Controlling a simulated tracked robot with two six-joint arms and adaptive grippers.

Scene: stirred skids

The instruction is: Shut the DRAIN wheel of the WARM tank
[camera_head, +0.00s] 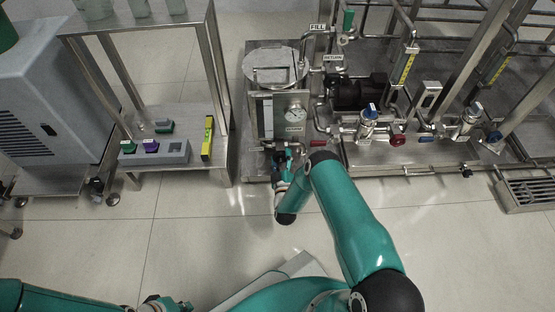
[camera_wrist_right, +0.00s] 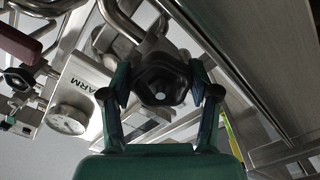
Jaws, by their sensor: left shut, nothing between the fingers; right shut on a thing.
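The tank (camera_head: 268,68) stands left of the pipework in the head view, with a gauge (camera_head: 296,112) on its front. The right wrist view shows its plate reading WARM (camera_wrist_right: 86,84). My right gripper (camera_head: 281,153) is low at the tank's front. In the wrist view its fingers (camera_wrist_right: 160,85) are shut on a dark lobed wheel (camera_wrist_right: 163,72), one finger on each side. No DRAIN label is readable, and the gripper hides the wheel in the head view. My left gripper (camera_head: 165,303) is shut and empty at the bottom edge, partly cut off.
A red handle (camera_head: 318,143) sits just right of my right gripper. Pipes with FILL (camera_head: 317,27) and RETURN (camera_head: 333,58) tags rise behind. A red wheel (camera_head: 397,140) is further right. A steel cart (camera_head: 215,165) stands close on the left. The floor in front is clear.

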